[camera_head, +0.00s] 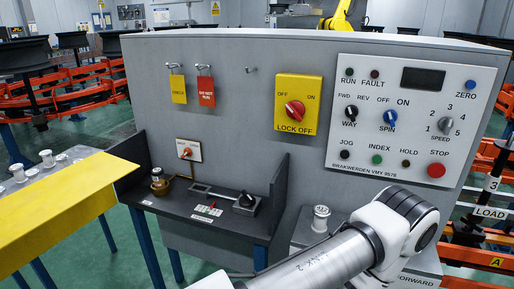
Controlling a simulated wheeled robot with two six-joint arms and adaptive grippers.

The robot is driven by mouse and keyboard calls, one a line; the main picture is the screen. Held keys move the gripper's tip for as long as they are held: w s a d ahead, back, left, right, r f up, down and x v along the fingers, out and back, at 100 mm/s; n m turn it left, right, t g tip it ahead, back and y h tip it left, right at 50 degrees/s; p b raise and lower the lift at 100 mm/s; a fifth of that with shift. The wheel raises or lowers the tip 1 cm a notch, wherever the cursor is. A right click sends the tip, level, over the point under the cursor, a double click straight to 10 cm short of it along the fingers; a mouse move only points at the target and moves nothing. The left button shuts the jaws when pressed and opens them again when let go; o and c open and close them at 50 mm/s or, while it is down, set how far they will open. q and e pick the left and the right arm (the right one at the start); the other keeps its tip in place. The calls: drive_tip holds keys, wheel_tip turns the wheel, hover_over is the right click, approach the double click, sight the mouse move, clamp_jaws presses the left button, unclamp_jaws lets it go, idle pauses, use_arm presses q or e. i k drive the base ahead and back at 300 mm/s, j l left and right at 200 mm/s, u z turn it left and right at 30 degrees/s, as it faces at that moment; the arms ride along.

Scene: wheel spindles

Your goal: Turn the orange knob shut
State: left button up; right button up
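A small orange knob (187,152) sits on a white plate (195,147) on the grey cabinet's front, above the dark shelf. A brass-coloured pipe runs from below the plate to a small brass and black fitting (159,182) on the shelf's left end. The knob is too small to tell its exact setting. Neither of my grippers shows. One of my white and grey arms (330,256) crosses the lower right, with its joint in front of the cabinet, well right of the knob.
A larger red switch (295,110) is on a yellow lock-off plate. A control panel (345,185) with buttons and dials is at the right. A black-knobbed device (246,201) stands on the shelf (225,226). A yellow-topped table (60,205) is at the left. Tags hang above.

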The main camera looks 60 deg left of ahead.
sight(188, 152)
drive_tip(key=u, duration=0.5)
drive_tip(key=j+u, duration=0.1)
drive_tip(key=u, duration=0.9)
drive_tip(key=j+u, duration=0.1)
drive_tip(key=u, duration=0.85)
drive_tip(key=i+j, duration=0.05)
